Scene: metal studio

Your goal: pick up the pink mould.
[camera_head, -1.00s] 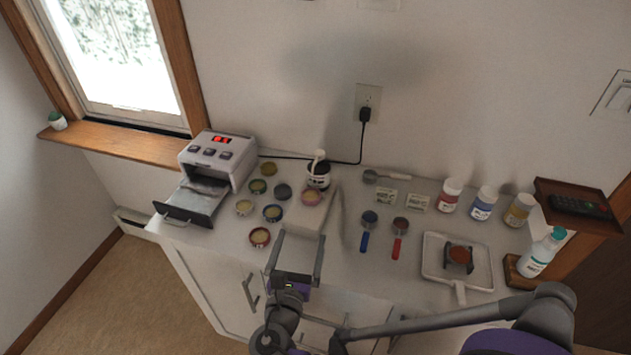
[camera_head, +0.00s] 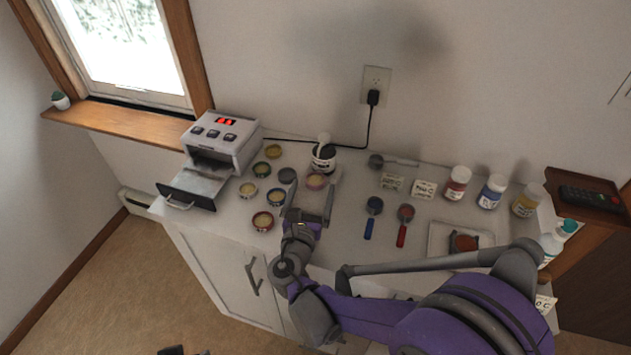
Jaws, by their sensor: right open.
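The pink mould (camera_head: 316,181) is a small round cup with a pink rim and a pale inside. It is near the middle of the counter, just in front of a dark jar with a white label. My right gripper (camera_head: 313,188) is open and empty. Its two fingers point toward the wall, one on each side of the pink mould, with the tips about level with it in the picture. I cannot tell whether they touch it or how high they are above the counter. Dark parts at the bottom edge, perhaps my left gripper (camera_head: 186,351), barely show.
Several other round moulds (camera_head: 248,190) are close on the left, before a grey machine with an open drawer (camera_head: 187,190). The dark jar (camera_head: 324,158) stands right behind. Blue and red scoops (camera_head: 404,224), bottles (camera_head: 457,183) and a white tray (camera_head: 440,236) are on the right.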

